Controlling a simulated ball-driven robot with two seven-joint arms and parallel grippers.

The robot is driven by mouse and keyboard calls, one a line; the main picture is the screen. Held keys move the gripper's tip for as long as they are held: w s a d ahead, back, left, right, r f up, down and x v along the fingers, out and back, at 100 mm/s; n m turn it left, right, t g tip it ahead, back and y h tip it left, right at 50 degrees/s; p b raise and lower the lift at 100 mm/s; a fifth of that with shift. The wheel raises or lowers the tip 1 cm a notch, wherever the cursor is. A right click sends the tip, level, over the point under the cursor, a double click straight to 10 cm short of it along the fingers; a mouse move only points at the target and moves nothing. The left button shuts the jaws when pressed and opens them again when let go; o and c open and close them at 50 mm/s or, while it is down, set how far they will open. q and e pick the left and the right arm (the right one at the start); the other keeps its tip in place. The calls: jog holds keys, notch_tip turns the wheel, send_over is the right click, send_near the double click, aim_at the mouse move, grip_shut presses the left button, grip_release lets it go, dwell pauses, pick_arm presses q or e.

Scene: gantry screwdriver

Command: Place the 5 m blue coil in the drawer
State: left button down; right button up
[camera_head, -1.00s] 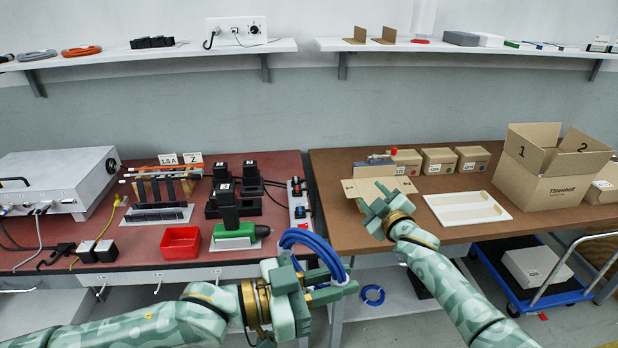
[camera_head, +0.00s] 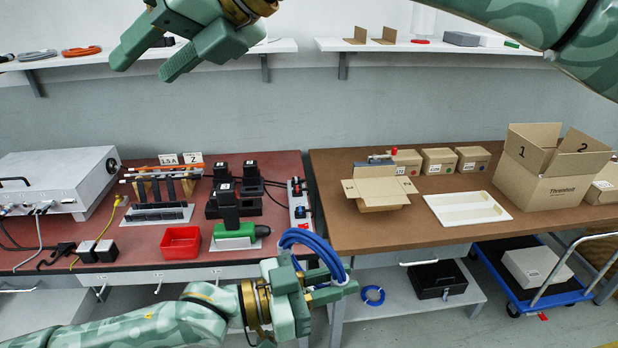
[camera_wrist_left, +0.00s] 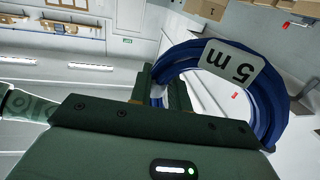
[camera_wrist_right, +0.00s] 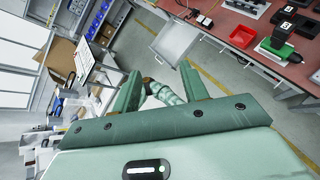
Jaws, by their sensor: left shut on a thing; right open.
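The blue coil (camera_head: 318,248) is held in my left gripper (camera_head: 318,284), in front of the gap between the two benches. Its white "5 m" tag shows in the left wrist view (camera_wrist_left: 232,66), where the coil (camera_wrist_left: 268,105) hangs around the shut fingers. My right gripper (camera_head: 146,66) is raised high at the upper left, close to the head camera, open and empty. Drawer fronts with handles (camera_head: 190,272) run under the red bench, partly hidden by my left arm. The right wrist view shows a pale, box-like drawer (camera_wrist_right: 177,40) sticking out beside the red bench.
A second blue coil (camera_head: 372,295) and a black case (camera_head: 437,280) are on the low shelf under the brown bench (camera_head: 330,215). A red bin (camera_head: 180,242) and a green drill (camera_head: 238,233) stand near the red bench's front edge. A blue cart (camera_head: 530,290) is at right.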

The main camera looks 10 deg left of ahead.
pick_arm(q)
jog(key=shift+s+r, duration=0.1)
jog(key=shift+s, duration=0.1)
pick_arm(e)
jog(key=d+f+t+h, duration=0.2)
jog(key=d+f+h, duration=0.6)
jog(key=f, duration=0.1)
pick_arm(q)
jog(key=shift+w, duration=0.25)
jog(key=shift+s, duration=0.15)
pick_arm(e)
jog(key=m+h, duration=0.1)
jog(key=h, duration=0.4)
send_near(320, 246)
jog(key=f, duration=0.3)
jog(key=w+f, duration=0.1)
jog(key=f, duration=0.2)
jog(key=d+f, duration=0.1)
jog(key=f, duration=0.2)
jog(key=shift+w+d+f, duration=0.1)
jog(key=shift+w+f, duration=0.15)
jog(key=shift+f, duration=0.1)
grip_shut()
pick_arm(q)
jog(key=c, duration=1.2)
grip_release()
jog(key=shift+c, duration=0.2)
